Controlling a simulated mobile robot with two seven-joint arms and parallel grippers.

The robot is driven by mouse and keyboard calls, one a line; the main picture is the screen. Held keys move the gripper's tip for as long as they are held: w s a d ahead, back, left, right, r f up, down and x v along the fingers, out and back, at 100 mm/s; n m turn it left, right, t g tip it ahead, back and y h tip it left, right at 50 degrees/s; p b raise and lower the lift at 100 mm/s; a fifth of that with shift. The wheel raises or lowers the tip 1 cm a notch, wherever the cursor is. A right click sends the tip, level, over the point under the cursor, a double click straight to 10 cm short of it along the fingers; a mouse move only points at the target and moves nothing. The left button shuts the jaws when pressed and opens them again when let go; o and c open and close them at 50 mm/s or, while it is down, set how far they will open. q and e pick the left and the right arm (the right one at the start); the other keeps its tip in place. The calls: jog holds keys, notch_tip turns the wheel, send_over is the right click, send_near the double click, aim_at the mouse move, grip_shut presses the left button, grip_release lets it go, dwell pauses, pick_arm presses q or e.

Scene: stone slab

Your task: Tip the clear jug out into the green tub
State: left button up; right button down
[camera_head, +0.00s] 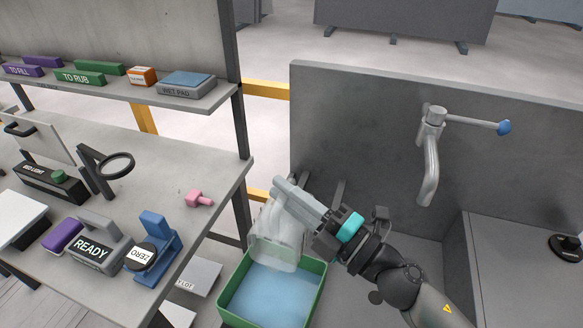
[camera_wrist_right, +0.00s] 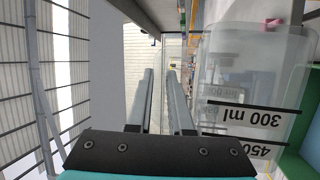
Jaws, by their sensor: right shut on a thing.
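The clear jug (camera_head: 275,236) hangs above the back of the green tub (camera_head: 314,296). It is tilted, with its wide end low over the tub. My right gripper (camera_head: 280,186) is shut on the jug, with its fingers across the jug's upper side. In the right wrist view the jug (camera_wrist_right: 248,82) fills the right side, with its 300 ml and 450 marks upside down. The spot where the fingers grip is not clear there. The tub holds a pale blue surface. I cannot tell whether liquid is in the jug or flowing. My left gripper is out of view.
A grey workbench (camera_head: 200,225) stands at the left with a pink piece (camera_head: 199,199), a READY block (camera_head: 92,249) and a blue stand (camera_head: 157,240). A grey panel with a tap (camera_head: 430,165) is behind my right arm. A shelf holds labelled blocks.

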jog(key=shift+s+f, duration=0.1)
jog(key=shift+w+f+m+h+p, duration=0.4)
jog(key=shift+w+m+p, duration=0.2)
jog(key=shift+m+p, duration=0.25)
jog(key=w+f+m+h+p, duration=0.1)
jog(key=w+f+m, duration=0.1)
jog(key=w+d+f+m+h+p, duration=0.1)
jog(key=f+m+p, duration=0.1)
jog(key=m, duration=0.1)
jog(key=shift+w+d+f+g+p, duration=0.2)
jog(key=shift+w+g+p, duration=0.1)
jog(key=shift+w+g, duration=0.1)
pick_arm(q)
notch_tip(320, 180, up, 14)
jog(key=p, duration=0.8)
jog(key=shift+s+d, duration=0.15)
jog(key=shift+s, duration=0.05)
pick_arm(e)
jog(key=shift+f+m+g+h, duration=0.25)
jog(key=shift+f+m+g, duration=0.9)
jog(key=shift+f+m, duration=0.8)
jog(key=shift+f+m+g+h, duration=0.25)
jog(key=shift+f+m+g, duration=0.9)
jog(key=shift+f+m, duration=0.7)
jog(key=shift+r+m, duration=0.25)
jog(key=shift+w, duration=0.1)
